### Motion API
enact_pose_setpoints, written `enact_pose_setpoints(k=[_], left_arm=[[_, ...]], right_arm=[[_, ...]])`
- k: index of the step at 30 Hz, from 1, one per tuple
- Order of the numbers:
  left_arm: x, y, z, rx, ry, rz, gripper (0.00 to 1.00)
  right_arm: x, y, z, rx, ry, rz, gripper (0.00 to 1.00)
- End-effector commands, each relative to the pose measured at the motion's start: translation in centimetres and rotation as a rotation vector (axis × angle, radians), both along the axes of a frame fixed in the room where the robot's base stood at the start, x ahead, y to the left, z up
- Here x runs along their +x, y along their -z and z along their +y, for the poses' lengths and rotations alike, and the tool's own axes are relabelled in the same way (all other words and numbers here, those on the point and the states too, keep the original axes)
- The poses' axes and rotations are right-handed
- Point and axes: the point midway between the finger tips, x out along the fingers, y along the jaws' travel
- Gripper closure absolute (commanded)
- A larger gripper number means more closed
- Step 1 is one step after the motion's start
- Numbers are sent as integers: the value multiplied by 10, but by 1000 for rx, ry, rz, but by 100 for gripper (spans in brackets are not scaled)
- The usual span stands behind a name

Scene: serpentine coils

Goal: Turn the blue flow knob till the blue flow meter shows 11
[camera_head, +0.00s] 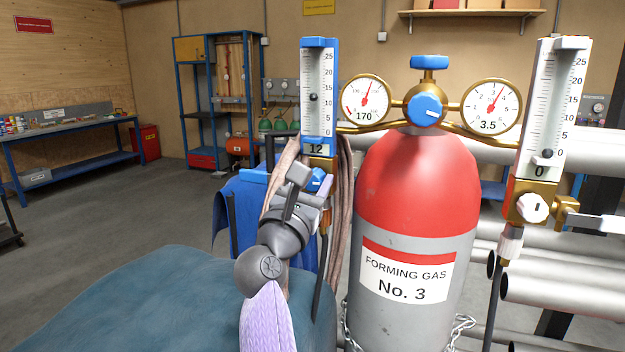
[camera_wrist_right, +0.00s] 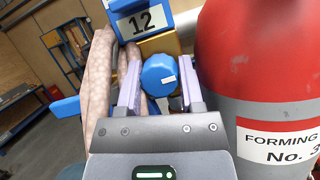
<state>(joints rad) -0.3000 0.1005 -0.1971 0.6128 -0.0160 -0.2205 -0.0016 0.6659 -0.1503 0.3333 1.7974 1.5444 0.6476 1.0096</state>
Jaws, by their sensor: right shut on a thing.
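The blue flow meter (camera_head: 319,85) stands upright left of the gas cylinder; its digital display reads 12, and its dark float sits a little above the 10 mark. The display also shows in the right wrist view (camera_wrist_right: 141,20). The blue flow knob (camera_wrist_right: 159,75) is just below it, between the two pale purple fingers of my right gripper (camera_wrist_right: 160,88), which is shut on it. In the head view, my right gripper (camera_head: 310,190) partly covers the knob (camera_head: 316,179). My left gripper is not in view.
A red and grey forming gas cylinder (camera_head: 413,190) stands close to the right of the knob. Pinkish hoses (camera_head: 345,190) hang beside the meter. A white flow meter (camera_head: 558,110) at the right reads 0. Two gauges and a blue regulator knob (camera_head: 426,108) sit above the cylinder.

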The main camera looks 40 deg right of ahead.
Motion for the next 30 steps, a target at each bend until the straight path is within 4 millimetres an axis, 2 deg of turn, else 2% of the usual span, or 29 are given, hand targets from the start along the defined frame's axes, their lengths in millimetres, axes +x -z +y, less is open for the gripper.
enact_pose_setpoints(k=[1,3,11,12,16,25,30], left_arm=[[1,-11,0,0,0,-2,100],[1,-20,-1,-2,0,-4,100],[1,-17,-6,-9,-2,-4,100],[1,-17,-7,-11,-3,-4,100],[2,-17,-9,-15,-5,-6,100],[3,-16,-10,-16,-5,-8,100],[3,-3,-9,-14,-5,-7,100]], right_arm=[[0,-5,0,-12,0,29,100],[0,-6,0,-34,-1,73,100],[0,-1,0,-46,-1,89,100],[0,-1,0,-46,-1,89,43],[0,-1,0,-45,-1,89,17],[0,0,1,-44,-1,89,17],[3,11,6,-44,0,90,17]])
